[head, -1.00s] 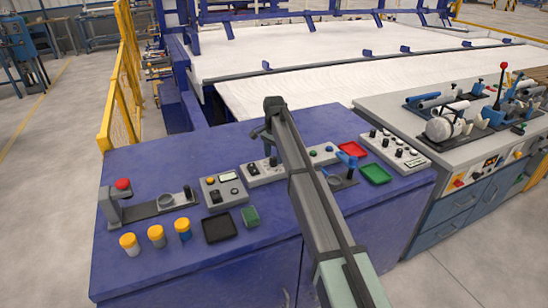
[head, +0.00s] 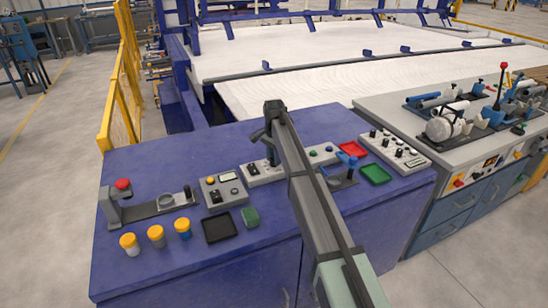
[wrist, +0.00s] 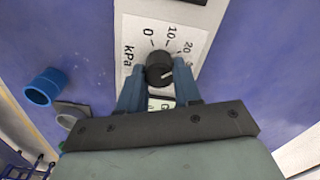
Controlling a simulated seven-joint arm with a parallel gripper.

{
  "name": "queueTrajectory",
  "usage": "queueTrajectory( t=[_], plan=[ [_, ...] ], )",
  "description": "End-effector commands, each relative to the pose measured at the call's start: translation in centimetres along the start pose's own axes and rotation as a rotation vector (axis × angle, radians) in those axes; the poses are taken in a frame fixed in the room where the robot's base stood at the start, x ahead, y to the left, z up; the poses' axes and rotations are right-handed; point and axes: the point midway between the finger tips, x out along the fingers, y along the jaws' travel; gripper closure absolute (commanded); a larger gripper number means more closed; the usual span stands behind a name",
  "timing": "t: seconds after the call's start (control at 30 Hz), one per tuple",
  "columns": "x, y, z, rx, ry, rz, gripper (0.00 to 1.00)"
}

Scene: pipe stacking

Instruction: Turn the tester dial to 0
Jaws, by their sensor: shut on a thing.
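The tester dial (wrist: 160,68) is a black round knob on a white scale plate in the wrist view. The plate reads kPa, with 0, 10, 20 and further marks around the knob. A short pale pointer line shows on the knob's lower right side, away from the 0; its exact reading is hard to tell. My gripper (wrist: 160,85) has its blue fingers on both sides of the dial, shut on it. In the head view my gripper (head: 271,154) is down at the grey tester panel (head: 259,177), and my arm hides part of it.
A grey panel (head: 222,191) with a small display stands left of the tester. A black tray (head: 219,229) and a green block (head: 250,217) lie in front. Red (head: 353,145) and green (head: 376,174) trays lie to the right. A blue cup (wrist: 45,86) shows in the wrist view.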

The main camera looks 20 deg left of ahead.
Motion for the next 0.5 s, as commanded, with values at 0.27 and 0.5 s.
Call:
queueTrajectory(
  t=[0.27,0.5],
  plan=[
    [-0.02,-0.01,0.0,-0.009,0.0,0.0,0.97],
    [-0.02,-0.03,0.0,-0.092,0.0,0.0,0.97]
  ],
)
